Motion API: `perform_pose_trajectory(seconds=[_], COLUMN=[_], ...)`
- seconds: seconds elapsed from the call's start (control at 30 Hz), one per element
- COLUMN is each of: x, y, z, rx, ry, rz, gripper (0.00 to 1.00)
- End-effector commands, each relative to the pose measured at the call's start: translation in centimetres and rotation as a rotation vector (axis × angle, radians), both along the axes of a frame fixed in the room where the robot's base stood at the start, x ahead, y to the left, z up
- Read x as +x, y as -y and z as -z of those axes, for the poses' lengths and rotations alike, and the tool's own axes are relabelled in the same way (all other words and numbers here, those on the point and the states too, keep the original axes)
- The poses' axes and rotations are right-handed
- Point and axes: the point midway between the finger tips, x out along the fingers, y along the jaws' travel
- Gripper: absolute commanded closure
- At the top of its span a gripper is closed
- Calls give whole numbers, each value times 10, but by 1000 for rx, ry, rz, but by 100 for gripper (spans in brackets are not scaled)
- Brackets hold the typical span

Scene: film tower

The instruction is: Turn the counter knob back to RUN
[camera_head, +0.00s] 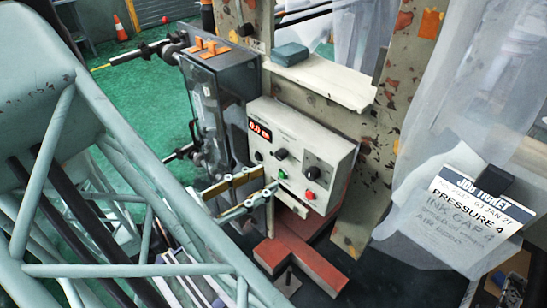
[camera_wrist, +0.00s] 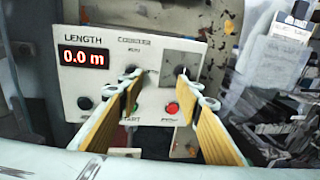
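The counter is a pale box (camera_head: 298,146) with a red display (camera_head: 260,131) reading 0.0 m; its face (camera_wrist: 152,92) fills the middle of the wrist view. A black knob (camera_head: 281,154) sits mid-panel, partly behind my left fingertip in the wrist view. A small black knob (camera_wrist: 85,103) is left of it, and a larger dial (camera_head: 312,173) is to the right.
A green button (camera_head: 283,173) and a red button (camera_head: 309,194) are low on the panel. A shelf (camera_head: 330,83) with a teal block juts above the box. Red blocks (camera_head: 310,265) lie below. A job ticket (camera_head: 484,205) hangs at right. Machinery (camera_head: 220,75) stands close at left.

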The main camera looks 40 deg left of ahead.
Motion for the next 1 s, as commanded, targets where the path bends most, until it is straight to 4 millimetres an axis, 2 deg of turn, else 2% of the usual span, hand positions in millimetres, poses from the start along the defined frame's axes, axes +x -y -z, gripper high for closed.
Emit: perform_pose_trajectory(seconds=[0.1,0.3,0.77,1.0], x=[-14,-26,-26,-19], y=[-26,-48,-50,-48], z=[7,13,14,14], rx=[-5,-8,-9,-9], ry=[15,28,30,30], rz=[-71,-132,-138,-136], gripper=[68,68,68,68])
